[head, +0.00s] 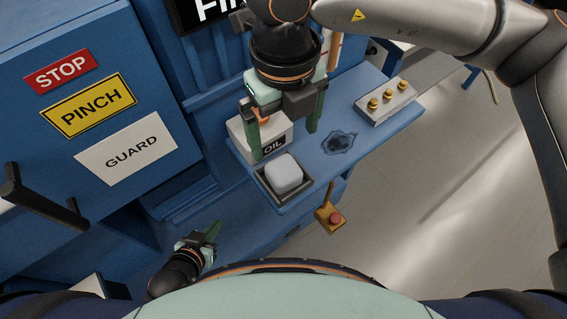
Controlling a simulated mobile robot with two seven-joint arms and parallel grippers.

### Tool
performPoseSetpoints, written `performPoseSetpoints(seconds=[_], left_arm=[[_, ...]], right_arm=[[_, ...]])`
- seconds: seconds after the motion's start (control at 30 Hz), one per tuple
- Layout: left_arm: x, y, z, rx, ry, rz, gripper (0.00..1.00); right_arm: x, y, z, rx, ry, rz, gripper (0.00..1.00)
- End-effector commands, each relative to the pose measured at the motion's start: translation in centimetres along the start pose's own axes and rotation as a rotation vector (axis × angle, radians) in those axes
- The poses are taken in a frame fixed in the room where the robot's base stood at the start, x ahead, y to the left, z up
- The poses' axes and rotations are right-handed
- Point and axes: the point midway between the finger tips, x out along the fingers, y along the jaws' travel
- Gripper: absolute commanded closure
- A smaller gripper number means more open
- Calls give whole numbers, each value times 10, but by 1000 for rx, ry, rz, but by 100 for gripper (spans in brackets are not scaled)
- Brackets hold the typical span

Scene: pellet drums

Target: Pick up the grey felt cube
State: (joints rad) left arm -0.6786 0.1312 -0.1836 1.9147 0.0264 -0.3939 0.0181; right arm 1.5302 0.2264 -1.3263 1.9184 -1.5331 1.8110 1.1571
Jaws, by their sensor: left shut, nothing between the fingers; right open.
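The grey felt cube (284,173) is pale with rounded edges. It sits in a shallow dark square tray (264,190) at the near left end of a blue shelf. My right gripper (284,141) points down with its two green fingers apart and nothing held. My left gripper (213,231) is shut and empty, low at the left and apart from the cube.
The white OIL box (278,137) stands right behind the tray. Floor is clear at right.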

Motion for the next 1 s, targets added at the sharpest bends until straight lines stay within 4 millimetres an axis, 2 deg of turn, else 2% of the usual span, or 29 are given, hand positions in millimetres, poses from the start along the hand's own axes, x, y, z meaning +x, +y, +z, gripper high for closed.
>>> performPoseSetpoints(seconds=[0.1,0.3,0.53,0.8,1.0], left_arm=[[-3,0,-3,0,-1,0,100],[-5,1,-5,0,-1,1,100],[-9,1,-9,0,-2,1,100],[-14,2,-15,0,-2,1,100],[-14,2,-15,0,-2,1,100]], right_arm=[[23,1,-2,-2,7,4,0],[53,1,-1,-2,4,6,0],[70,1,1,-3,6,7,0],[108,0,4,-4,5,7,0],[113,0,4,-5,3,7,0]])
